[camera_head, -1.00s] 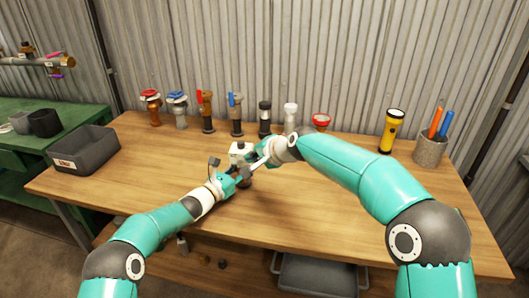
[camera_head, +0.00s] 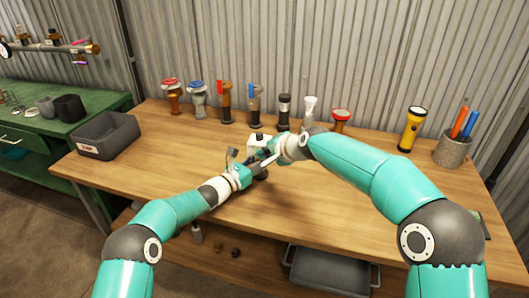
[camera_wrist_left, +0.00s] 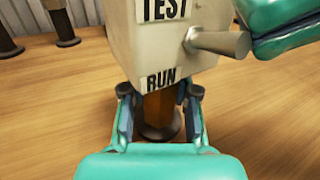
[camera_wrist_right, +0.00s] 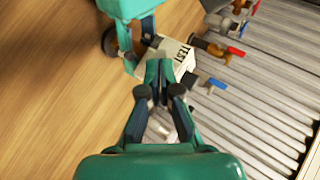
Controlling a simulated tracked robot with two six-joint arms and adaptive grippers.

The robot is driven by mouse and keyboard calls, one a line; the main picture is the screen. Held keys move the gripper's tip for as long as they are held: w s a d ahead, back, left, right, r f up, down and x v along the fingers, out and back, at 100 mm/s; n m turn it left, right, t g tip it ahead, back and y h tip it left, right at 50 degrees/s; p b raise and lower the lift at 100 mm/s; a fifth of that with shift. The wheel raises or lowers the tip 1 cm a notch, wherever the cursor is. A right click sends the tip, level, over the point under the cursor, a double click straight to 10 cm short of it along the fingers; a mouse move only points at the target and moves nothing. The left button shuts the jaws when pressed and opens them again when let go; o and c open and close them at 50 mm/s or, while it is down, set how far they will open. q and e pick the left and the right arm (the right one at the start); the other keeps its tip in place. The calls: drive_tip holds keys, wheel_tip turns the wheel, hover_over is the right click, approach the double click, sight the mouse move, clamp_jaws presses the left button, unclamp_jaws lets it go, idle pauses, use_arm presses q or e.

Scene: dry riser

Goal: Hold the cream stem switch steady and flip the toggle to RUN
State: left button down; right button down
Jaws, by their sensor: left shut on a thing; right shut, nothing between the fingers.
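The cream stem switch (camera_wrist_left: 165,45) is a box on a brown stem (camera_wrist_left: 157,108), upright on the table, with TEST above RUN on its face. It also shows in the head view (camera_head: 258,142) and the right wrist view (camera_wrist_right: 181,58). My left gripper (camera_wrist_left: 159,100) is shut on the stem just below the box. The grey metal toggle (camera_wrist_left: 220,42) sticks out between the labels, to the right. My right gripper (camera_wrist_right: 159,68) is shut and empty beside the box; its teal finger is close to the toggle's end, contact unclear. The right wrist view hides the toggle behind the fingers.
A row of valves and fittings (camera_head: 227,105) stands along the back of the wooden table (camera_head: 330,215). A yellow flashlight (camera_head: 411,130) and a pen cup (camera_head: 451,148) are at the right. A grey bin (camera_head: 107,138) is at the left.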

drive_tip(key=shift+s+a+f, duration=0.1)
drive_tip(key=shift+s+f, duration=0.2)
drive_tip(key=shift+f, duration=0.15)
drive_tip(key=shift+s+f, duration=0.1)
drive_tip(key=shift+f, duration=0.3)
drive_tip(key=shift+r, duration=0.1)
drive_tip(key=shift+r, duration=0.75)
